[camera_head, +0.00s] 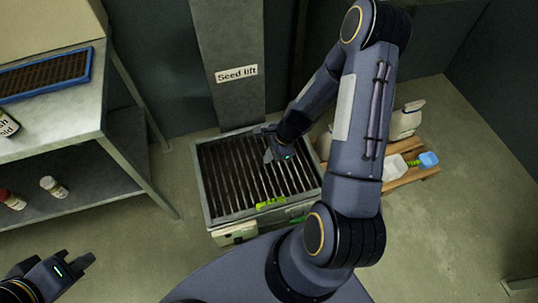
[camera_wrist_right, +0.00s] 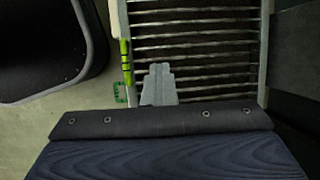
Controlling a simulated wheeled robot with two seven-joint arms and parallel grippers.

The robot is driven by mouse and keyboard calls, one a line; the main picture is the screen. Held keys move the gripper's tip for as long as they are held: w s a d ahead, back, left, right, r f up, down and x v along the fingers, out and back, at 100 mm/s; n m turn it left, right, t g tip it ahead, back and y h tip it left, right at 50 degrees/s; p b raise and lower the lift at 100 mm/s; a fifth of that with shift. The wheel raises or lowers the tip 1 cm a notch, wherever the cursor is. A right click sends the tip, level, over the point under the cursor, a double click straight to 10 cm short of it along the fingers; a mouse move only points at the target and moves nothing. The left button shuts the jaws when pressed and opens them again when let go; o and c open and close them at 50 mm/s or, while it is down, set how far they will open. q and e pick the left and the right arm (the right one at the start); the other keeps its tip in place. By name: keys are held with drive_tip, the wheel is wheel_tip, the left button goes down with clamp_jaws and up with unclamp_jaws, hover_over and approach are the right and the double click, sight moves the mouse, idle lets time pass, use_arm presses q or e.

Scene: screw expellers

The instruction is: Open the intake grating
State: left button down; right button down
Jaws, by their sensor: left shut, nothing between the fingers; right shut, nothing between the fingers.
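The intake grating (camera_head: 222,178), a row of dark bars in a pale metal frame, lies closed over the floor box below the "Seed lift" column. A yellow-green striped piece (camera_head: 270,203), apparently a handle, sits on its front edge; it also shows in the right wrist view (camera_wrist_right: 126,62). My right gripper (camera_head: 268,157) is shut and empty over the right half of the bars. In the wrist view its fingertips (camera_wrist_right: 159,67) overlap the bars, to the right of the striped piece; contact cannot be told. My left gripper (camera_head: 88,260) is shut and empty, low at the left, away from the grating.
A metal shelf table (camera_head: 105,95) stands at the left with a blue-framed screen (camera_head: 45,75) and bottles. A wooden pallet (camera_head: 410,176) with white containers is right of the box. The column (camera_head: 232,70) rises behind the grating.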

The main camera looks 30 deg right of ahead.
drive_tip(key=c, duration=2.1)
unclamp_jaws()
drive_tip(key=shift+c, duration=0.2)
drive_tip(key=o, duration=0.7)
drive_tip(key=shift+o, duration=0.2)
drive_tip(key=p+v, duration=0.1)
drive_tip(key=v, duration=0.6)
drive_tip(key=shift+d+r+p, duration=0.15)
drive_tip(key=shift+r+p, duration=0.2)
drive_tip(key=shift+c, duration=0.4)
